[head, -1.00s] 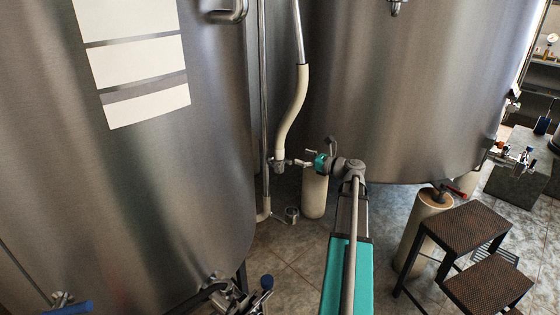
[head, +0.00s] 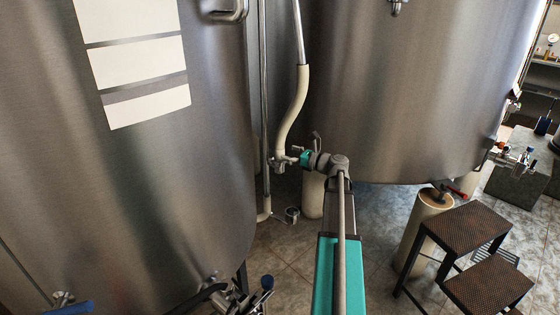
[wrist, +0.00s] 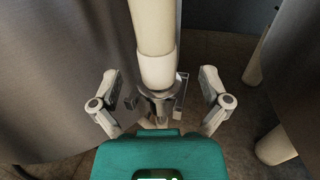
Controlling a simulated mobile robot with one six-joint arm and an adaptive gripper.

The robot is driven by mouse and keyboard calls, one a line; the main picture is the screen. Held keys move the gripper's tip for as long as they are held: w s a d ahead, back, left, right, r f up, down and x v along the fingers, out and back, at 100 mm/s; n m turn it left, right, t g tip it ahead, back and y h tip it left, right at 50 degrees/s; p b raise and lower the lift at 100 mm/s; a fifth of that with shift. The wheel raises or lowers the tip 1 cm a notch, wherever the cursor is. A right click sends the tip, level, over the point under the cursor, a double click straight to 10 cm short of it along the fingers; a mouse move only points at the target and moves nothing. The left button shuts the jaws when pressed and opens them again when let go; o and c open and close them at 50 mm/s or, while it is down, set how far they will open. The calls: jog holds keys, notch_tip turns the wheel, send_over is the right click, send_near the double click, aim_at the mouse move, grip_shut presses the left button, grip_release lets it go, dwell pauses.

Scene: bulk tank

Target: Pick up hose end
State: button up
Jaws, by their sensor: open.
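The hose end (head: 279,161) is the metal fitting at the bottom of a cream hose (head: 291,110) that hangs from a metal pipe between the two tanks. In the wrist view the hose end (wrist: 158,98) hangs upright, with a white collar above it. It lies between the two spread fingers of my gripper (wrist: 160,103). Neither finger appears to touch it. In the head view my gripper (head: 286,160) is beside the hose end, at its right, with the fingers overlapping it. The fitting's lower tip is partly hidden behind my gripper's teal body in the wrist view.
Large steel tanks stand at left (head: 150,190) and right (head: 410,90). A thin vertical pipe (head: 264,100) runs just left of the hose. Cream tank legs (head: 313,195) stand behind my arm. A brown step stool (head: 468,228) is at right on the tiled floor.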

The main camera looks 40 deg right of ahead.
aim_at(279, 148)
jog(key=shift+x, duration=2)
jog(key=shift+a+r, duration=0.1)
grip_shut()
